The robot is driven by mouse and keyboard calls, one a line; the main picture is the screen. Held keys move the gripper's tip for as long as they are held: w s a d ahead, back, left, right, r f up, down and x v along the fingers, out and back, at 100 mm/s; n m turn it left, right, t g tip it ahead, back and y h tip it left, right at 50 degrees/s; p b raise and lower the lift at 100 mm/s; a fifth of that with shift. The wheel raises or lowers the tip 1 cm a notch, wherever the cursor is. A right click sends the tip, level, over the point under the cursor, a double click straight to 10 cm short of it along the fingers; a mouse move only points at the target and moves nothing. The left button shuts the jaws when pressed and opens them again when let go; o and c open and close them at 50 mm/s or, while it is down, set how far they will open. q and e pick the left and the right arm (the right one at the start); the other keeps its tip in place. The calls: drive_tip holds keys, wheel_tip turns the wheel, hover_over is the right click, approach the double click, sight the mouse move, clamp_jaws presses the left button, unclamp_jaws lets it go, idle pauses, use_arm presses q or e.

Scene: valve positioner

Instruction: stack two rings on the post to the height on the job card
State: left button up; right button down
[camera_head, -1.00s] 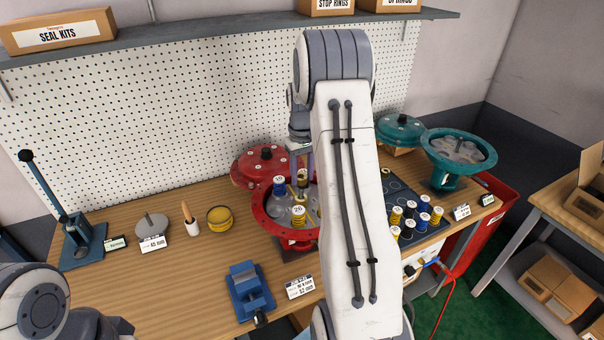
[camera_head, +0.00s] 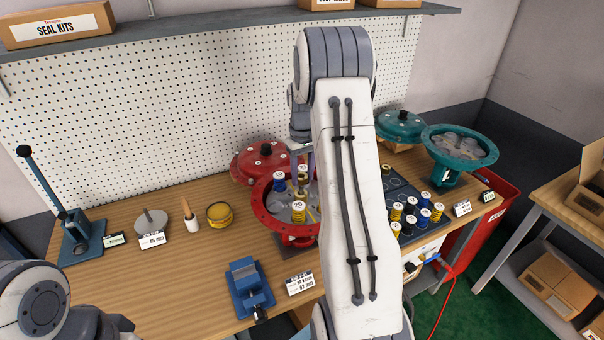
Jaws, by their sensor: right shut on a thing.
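My right arm fills the middle of the view. Its gripper (camera_head: 301,158) shows partly behind the arm, over the red housing (camera_head: 262,207) on the bench. It is shut on a dark and gold piece (camera_head: 303,182) with a pale top. Also at the housing are a blue piece (camera_head: 279,182) and a gold piece (camera_head: 298,212) whose white top seems to read 26. I cannot make out the post there; the arm hides part of the housing. The job card (camera_head: 299,284), which seems to read 52 mm, lies in front. My left gripper is out of view.
Several numbered yellow, blue and black pieces (camera_head: 424,216) stand right of the arm. A teal housing (camera_head: 458,150) is beyond. A blue vise (camera_head: 249,287), yellow tin (camera_head: 219,214), grey disc with a pin (camera_head: 151,223) and blue lever press (camera_head: 78,238) stand on the bench.

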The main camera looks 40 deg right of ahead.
drive_tip(key=shift+f, duration=0.2)
drive_tip(key=shift+f+b, duration=1.2)
drive_tip(key=shift+f, duration=0.8)
drive_tip(key=shift+c, duration=1.5)
unclamp_jaws()
wheel_tip(320, 180, up, 10)
drive_tip(key=b, duration=0.2)
drive_tip(key=shift+r, duration=0.25)
